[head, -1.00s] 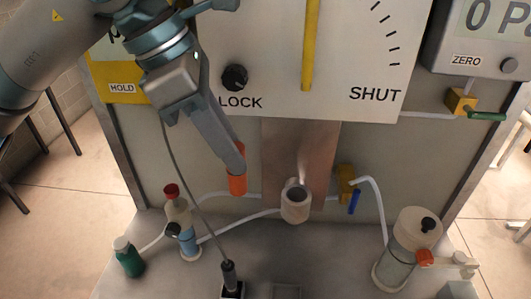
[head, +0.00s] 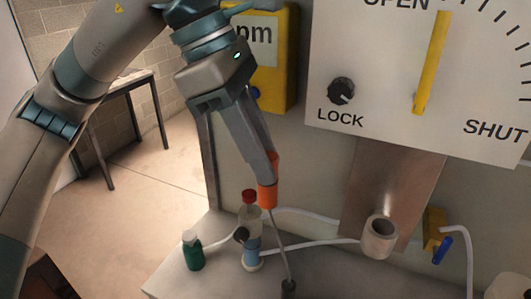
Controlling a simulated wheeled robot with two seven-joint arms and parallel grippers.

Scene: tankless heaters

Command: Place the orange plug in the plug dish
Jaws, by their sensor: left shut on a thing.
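The orange plug (head: 268,194) is a short cylinder held at the tip of my left gripper (head: 264,164). The gripper is shut on it and points down. In the picture the plug is just right of the red cap of a small bottle and left of an open, pale pipe end (head: 380,238). It looks clear of the bench, but I cannot tell its exact height. I cannot make out the plug dish in this view. My right gripper is not in view.
The red-capped bottle (head: 251,240) and a green bottle (head: 193,252) stand on the grey bench (head: 205,280). A thin cable runs down to a dark fitting (head: 288,287) at the front. White tubing and a yellow valve (head: 433,229) lie right. A marked panel (head: 400,90) rises behind.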

